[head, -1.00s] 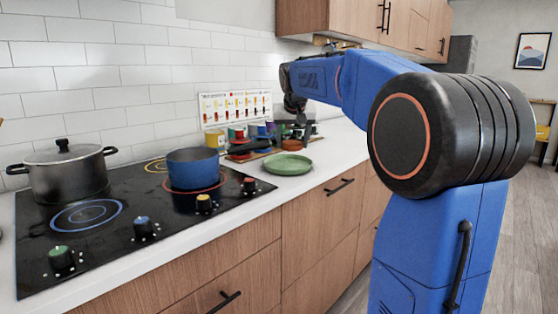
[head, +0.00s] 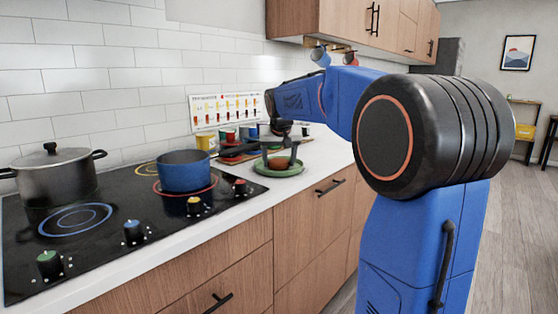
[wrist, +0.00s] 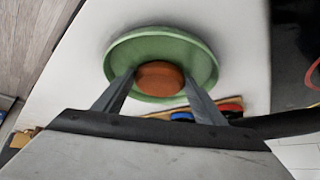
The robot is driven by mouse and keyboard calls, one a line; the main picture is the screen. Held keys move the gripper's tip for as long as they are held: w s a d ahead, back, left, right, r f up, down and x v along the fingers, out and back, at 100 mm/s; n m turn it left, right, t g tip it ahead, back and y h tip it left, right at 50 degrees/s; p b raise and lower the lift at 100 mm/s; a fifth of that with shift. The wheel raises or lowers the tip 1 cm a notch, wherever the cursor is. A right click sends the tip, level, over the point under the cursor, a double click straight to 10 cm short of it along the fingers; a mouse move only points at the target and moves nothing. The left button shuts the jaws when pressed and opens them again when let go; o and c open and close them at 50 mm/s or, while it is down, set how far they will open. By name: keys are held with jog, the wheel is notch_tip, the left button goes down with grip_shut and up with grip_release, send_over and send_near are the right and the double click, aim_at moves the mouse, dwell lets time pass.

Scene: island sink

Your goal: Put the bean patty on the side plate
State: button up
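The bean patty, a round brown disc, sits between the two fingers of my gripper in the wrist view (wrist: 160,78). The fingertips (wrist: 160,80) are against its sides, so my gripper is shut on it. The side plate is green and round, with a raised rim (wrist: 190,40), and lies directly beneath the patty. In the head view, my gripper (head: 279,160) and the patty (head: 283,163) are over the plate (head: 270,173) on the counter. Whether the patty touches the plate surface is hard to tell.
A blue pot (head: 184,172) stands on the black stove, its handle pointing toward the plate. A dark lidded pot (head: 55,178) is farther left. Several colourful containers (head: 228,135) and a board stand behind the plate. The white counter (head: 330,155) is clear to the right.

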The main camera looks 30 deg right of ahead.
dwell(0.3)
jog(key=v, duration=1.2)
jog(key=shift+r, duration=0.15)
jog(key=shift+s, duration=0.1)
jog(key=s+a+f+n+y, duration=0.1)
jog(key=s+a+f, duration=0.3)
jog(key=s+f, duration=0.5)
jog(key=s+a+f+n+y, duration=0.1)
jog(key=s+a+f, duration=0.4)
jog(key=s+f, duration=0.5)
jog(key=s+a+f+n+g, duration=0.1)
jog(key=s+a+f+n, duration=0.2)
jog(key=s+f, duration=0.7)
jog(key=shift+s+a+f+y, duration=0.15)
jog(key=shift+s+a, duration=0.2)
jog(key=shift+s, duration=0.75)
jog(key=shift+s+a+y, duration=0.1)
jog(key=shift+s+a, duration=0.3)
jog(key=shift+s, duration=0.7)
jog(key=shift+s+a+f+y, duration=0.15)
jog(key=shift+s+a, duration=0.2)
jog(key=shift+s, duration=0.8)
jog(key=shift+r, duration=0.1)
